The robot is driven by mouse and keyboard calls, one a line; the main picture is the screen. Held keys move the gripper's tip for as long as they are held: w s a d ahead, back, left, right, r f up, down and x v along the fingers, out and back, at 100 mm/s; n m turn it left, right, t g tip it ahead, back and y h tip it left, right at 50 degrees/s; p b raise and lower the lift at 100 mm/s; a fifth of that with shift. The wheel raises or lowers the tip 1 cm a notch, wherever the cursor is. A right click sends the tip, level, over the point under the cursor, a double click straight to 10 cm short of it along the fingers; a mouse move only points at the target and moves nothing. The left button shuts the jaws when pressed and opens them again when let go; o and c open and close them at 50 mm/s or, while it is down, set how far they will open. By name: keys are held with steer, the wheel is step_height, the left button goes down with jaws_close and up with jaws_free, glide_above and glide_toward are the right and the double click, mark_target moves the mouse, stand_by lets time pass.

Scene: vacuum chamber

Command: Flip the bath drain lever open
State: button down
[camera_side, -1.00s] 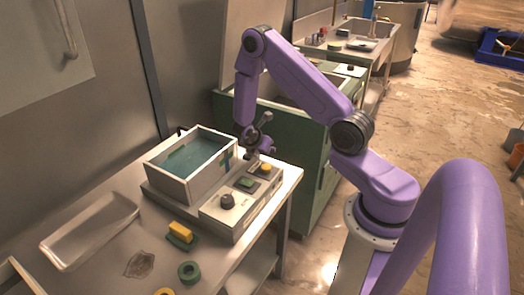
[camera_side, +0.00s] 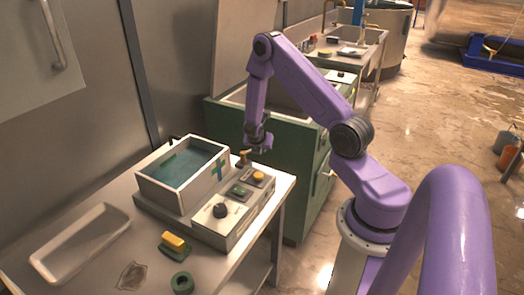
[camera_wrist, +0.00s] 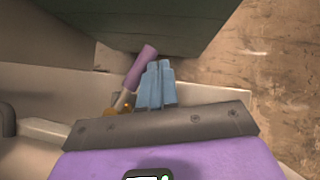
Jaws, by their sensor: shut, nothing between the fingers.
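The bath (camera_side: 149,183) is an open white box of dark teal liquid on the bench at the left. A small lever (camera_side: 243,158) stands by its right rear corner, next to the control panel. In the wrist view the lever shows a purple grip (camera_wrist: 141,66) on a pale stem, tilted up and right, with a brassy base partly hidden. My gripper (camera_side: 264,148) is just right of the lever in the side view. In the wrist view its blue fingers (camera_wrist: 156,84) are together and empty, close beside the grip; contact cannot be told.
The control panel (camera_side: 228,223) carries a black knob (camera_side: 220,210), a green switch and a yellow button (camera_side: 258,177). A white tray (camera_side: 80,243), a yellow-and-green block and a green ring (camera_side: 182,283) lie on the bench. A green cabinet (camera_side: 300,160) stands behind.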

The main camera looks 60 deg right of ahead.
steer(key=shift+w+d, duration=0.4)
steer(key=shift+d, duration=0.05)
steer(key=shift+w+d+n+t, duration=0.5)
steer(key=shift+w+n, duration=0.2)
steer(key=shift+n, duration=0.1)
steer(key=shift+w, duration=0.1)
steer(key=shift+r, duration=0.1)
steer(key=s+r, duration=0.6)
steer(key=r, duration=0.1)
steer(key=shift+s+a+r, duration=0.2)
steer(key=shift+a+r, duration=0.05)
steer(key=shift+r, duration=0.05)
